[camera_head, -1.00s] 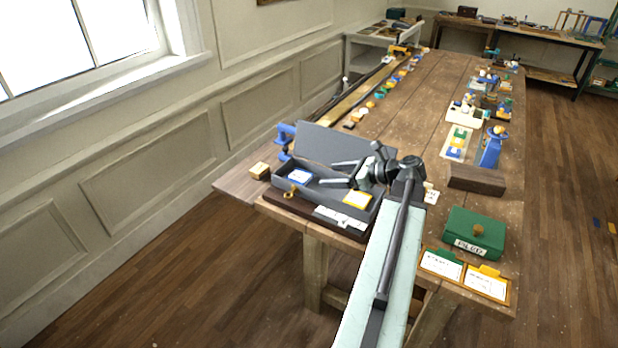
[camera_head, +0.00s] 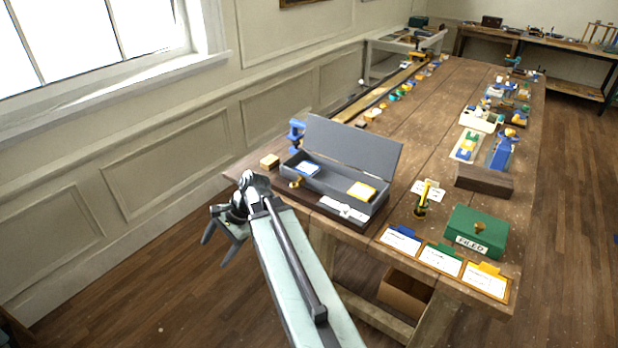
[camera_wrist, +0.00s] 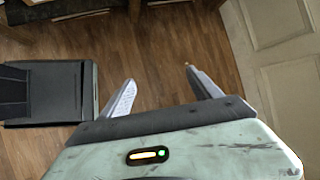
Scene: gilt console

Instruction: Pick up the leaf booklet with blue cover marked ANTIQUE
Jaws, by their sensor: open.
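A small white booklet with a blue border (camera_head: 307,168) lies in the left part of an open grey box (camera_head: 330,192) on the near end of the workbench. Its writing is too small to read. A similar one with a yellow border (camera_head: 362,190) lies in the right part of the box. My gripper (camera_head: 214,252) is open and empty, off the bench's left end and over the floor, left of the box and apart from it. In the wrist view my two fingers (camera_wrist: 160,78) are spread, with only wood floor between them.
The box's grey lid (camera_head: 352,148) stands raised behind it. A green box marked FILED (camera_head: 476,232) and several clipped cards (camera_head: 441,259) are at the right. A yellow-handled tool (camera_head: 423,199) stands between. A small wooden block (camera_head: 269,160) lies at the left edge.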

